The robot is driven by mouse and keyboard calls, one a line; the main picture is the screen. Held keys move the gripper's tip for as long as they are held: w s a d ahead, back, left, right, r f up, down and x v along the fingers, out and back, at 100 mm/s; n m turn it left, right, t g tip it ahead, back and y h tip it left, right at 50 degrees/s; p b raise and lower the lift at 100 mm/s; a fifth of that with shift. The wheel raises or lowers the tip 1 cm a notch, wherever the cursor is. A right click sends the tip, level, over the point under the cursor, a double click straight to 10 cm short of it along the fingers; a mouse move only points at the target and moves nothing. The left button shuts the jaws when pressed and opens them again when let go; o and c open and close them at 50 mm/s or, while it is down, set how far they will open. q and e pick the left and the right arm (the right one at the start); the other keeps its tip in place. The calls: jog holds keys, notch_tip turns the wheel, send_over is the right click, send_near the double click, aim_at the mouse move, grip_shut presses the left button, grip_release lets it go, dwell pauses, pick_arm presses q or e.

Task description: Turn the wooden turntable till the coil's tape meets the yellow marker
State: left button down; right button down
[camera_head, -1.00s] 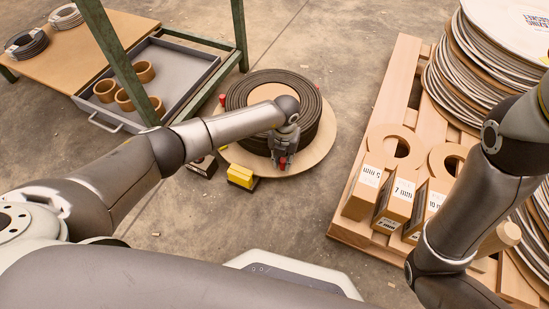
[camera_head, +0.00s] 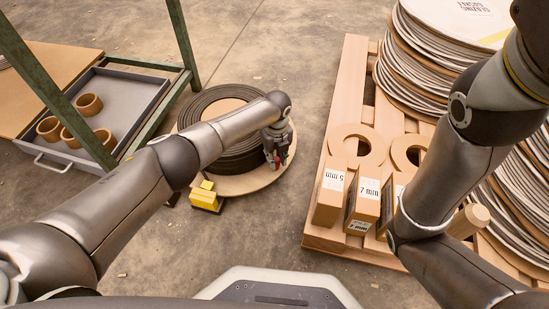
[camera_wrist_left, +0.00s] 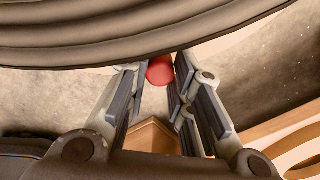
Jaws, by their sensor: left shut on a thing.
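The wooden turntable (camera_head: 240,186) lies on the floor as a pale round disc. The dark coil (camera_head: 238,163) rests on it, partly hidden under my left arm. The yellow marker (camera_head: 205,197) stands at the disc's front left edge. My left gripper (camera_head: 275,160) is at the right side of the coil, pointing down. In the left wrist view its fingers (camera_wrist_left: 160,80) are closed around a red knob (camera_wrist_left: 160,70) beside the coil's ribbed side (camera_wrist_left: 150,35). I cannot make out the coil's tape. My right gripper is out of view; only its arm shows.
A pallet (camera_head: 345,100) with boxes (camera_head: 362,203), wooden rings and stacked discs stands to the right. A green-framed rack with a grey tray (camera_head: 110,88) holding several brown rings is at the left. Bare floor lies in front of the turntable.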

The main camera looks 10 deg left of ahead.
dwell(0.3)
pick_arm(q)
jog(key=c, duration=1.3)
grip_release()
jog(key=shift+o, duration=0.2)
jog(key=shift+r, duration=0.1)
notch_tip(320, 180, up, 12)
